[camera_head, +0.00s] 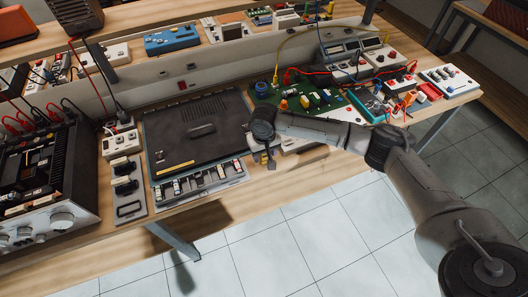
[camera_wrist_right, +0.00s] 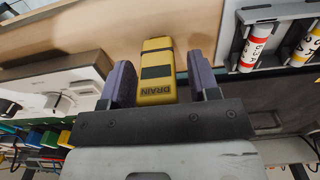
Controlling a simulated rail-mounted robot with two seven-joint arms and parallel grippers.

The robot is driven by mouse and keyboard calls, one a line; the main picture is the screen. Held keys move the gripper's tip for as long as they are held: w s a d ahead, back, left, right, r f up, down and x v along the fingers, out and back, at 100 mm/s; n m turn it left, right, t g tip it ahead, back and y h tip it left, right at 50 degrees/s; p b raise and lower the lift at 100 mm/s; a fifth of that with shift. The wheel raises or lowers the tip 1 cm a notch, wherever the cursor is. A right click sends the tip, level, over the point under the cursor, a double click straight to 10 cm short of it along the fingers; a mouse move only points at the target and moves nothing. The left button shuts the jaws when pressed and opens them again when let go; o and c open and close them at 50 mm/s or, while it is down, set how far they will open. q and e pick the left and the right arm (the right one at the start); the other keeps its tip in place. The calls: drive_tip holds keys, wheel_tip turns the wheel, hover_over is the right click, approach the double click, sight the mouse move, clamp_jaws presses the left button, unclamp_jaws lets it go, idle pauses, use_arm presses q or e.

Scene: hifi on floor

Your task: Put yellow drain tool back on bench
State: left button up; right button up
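The yellow drain tool (camera_wrist_right: 156,72) shows in the right wrist view. It is a block with a dark band and the word DRAIN, lying between the two fingers of my right gripper (camera_wrist_right: 164,82). The fingers are apart, with a visible gap between the tool and the right-hand finger; the left-hand finger is very close to it, and I cannot tell if they touch. In the head view, my right gripper (camera_head: 265,160) points down at the bench's (camera_head: 330,160) front edge. My left gripper is out of view.
A green circuit board (camera_head: 305,97) with wires lies behind my forearm. A black instrument (camera_head: 45,175) stands far left. Tiled floor (camera_head: 290,240) is clear in front.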

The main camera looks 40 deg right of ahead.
drive_tip(key=shift+r, duration=0.25)
wheel_tip(320, 180, up, 12)
drive_tip(key=p, duration=0.3)
drive_tip(key=shift+f, duration=0.1)
drive_tip(key=s+a+f+n+t+y, duration=0.2)
drive_tip(key=s+a+f+n, duration=0.4)
drive_tip(key=s+a+f, duration=0.8)
drive_tip(key=s+d+t+h, duration=0.1)
drive_tip(key=s+d, duration=0.1)
drive_tip(key=s, duration=1.5)
drive_tip(key=shift+s+d+f+t+h, duration=0.3)
drive_tip(key=shift+d+f+h, duration=0.05)
drive_tip(key=shift+f+h, duration=0.1)
